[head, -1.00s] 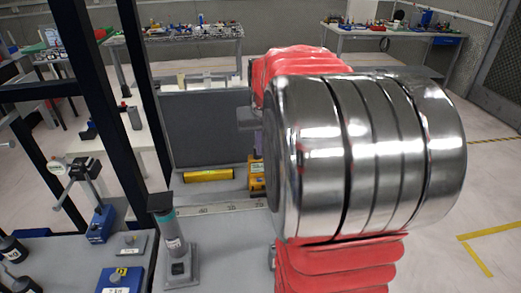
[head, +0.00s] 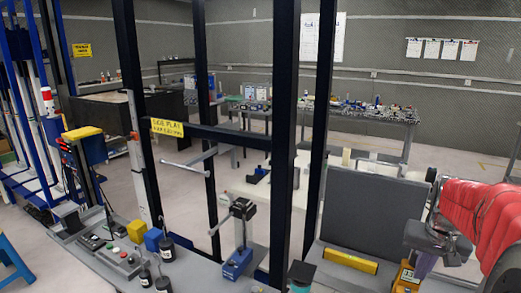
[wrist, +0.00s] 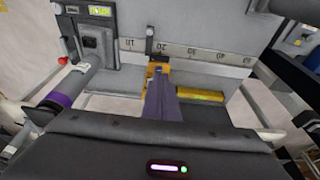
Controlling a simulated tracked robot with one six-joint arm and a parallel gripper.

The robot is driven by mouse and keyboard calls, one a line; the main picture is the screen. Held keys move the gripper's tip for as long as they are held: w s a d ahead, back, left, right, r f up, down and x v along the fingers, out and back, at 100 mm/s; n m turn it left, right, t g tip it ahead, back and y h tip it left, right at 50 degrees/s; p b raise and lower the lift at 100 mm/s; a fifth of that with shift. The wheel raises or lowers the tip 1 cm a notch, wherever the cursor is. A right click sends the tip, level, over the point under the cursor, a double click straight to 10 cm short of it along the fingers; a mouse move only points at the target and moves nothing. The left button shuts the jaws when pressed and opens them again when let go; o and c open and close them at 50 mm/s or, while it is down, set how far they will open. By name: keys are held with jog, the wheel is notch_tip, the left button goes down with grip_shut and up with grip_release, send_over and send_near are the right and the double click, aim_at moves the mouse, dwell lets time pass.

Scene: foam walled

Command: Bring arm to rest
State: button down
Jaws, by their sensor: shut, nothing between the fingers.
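My arm in its red sleeve is at the right edge of the head view. My gripper (head: 424,264) hangs below its dark wrist, partly cut off by the arm's angle. In the wrist view, my purple gripper fingers (wrist: 160,92) are together in the middle, with nothing held between them. They overlap a yellow device (wrist: 157,70) on the bench, which also shows just below the gripper in the head view (head: 405,280). I cannot tell whether they touch.
A yellow bar (head: 350,262) lies by a grey panel (head: 372,212). Black frame posts (head: 284,130) stand left of the arm. A blue-based stand (head: 238,262) and several small weights are on the bench. A ruler strip (wrist: 190,50) runs along it.

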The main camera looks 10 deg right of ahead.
jog(key=s+a+r+n+t, duration=0.1)
jog(key=s+a+n, duration=0.2)
jog(key=a, duration=1.1)
jog(key=s+a+r+n+t+y, duration=0.1)
jog(key=s+a+n, duration=0.3)
jog(key=s+a, duration=0.5)
jog(key=a+t, duration=0.1)
jog(key=a, duration=0.5)
jog(key=shift+s+r+y, duration=0.3)
jog(key=shift+r, duration=0.1)
